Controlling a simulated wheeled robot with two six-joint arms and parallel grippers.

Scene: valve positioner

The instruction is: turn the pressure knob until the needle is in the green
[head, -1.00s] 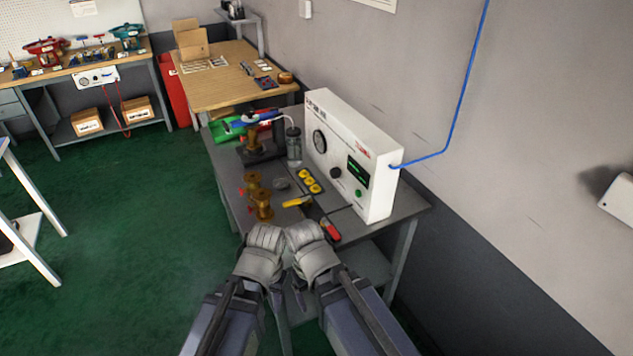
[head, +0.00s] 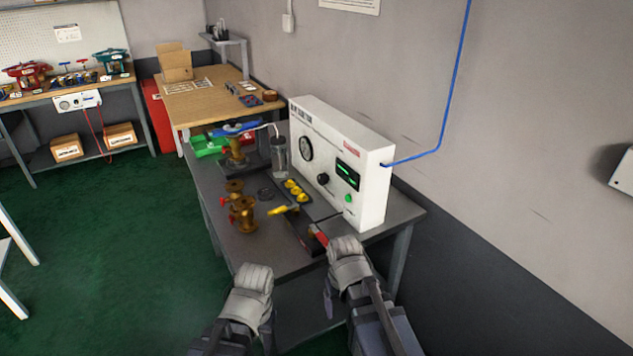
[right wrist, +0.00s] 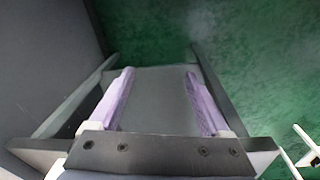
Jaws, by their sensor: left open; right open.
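The pressure knob (head: 322,179) is a black round knob on the front of the white test box (head: 365,203). The round gauge (head: 306,148) sits to its upper left; its needle is too small to read. My left gripper (head: 254,283) is in front of the bench, low and left, away from the knob. My right gripper (head: 345,249) is at the bench's near edge, below and right of the knob, not touching it. In the right wrist view its two purple-padded fingers (right wrist: 160,100) are apart with nothing between them.
On the grey bench (head: 385,222) stand brass valve bodies (head: 242,213), yellow pieces (head: 296,190), a clear jar (head: 279,158) and red- and yellow-handled tools (head: 318,234). A green display (head: 347,175) and green button (head: 348,198) are right of the knob. A blue hose (head: 440,150) runs up the wall.

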